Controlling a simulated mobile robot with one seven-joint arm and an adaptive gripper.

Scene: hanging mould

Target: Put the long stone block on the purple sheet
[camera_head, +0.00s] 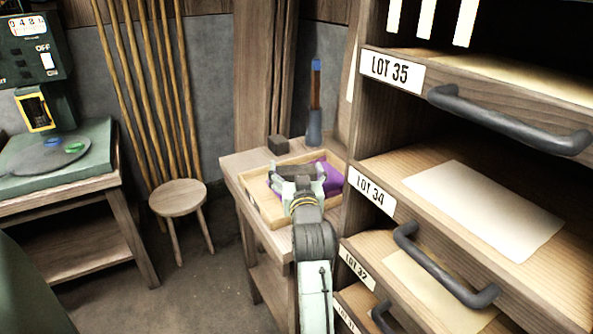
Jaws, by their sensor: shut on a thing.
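My gripper (297,178) is over a shallow wooden tray (262,205) on a small wooden table. It is shut on a grey piece, seemingly the long stone block (296,169), mostly hidden by the fingers and wrist. The purple sheet (329,184) lies in the right part of the tray, partly covered by my gripper. I cannot tell whether the held piece touches the sheet or is above it.
A dark grey block (278,144) and a blue-tipped tool in a holder (315,122) stand behind the tray. A drawer cabinet with open drawers (460,175) rises close on the right. A stool (178,197) and a machine bench (60,170) are left.

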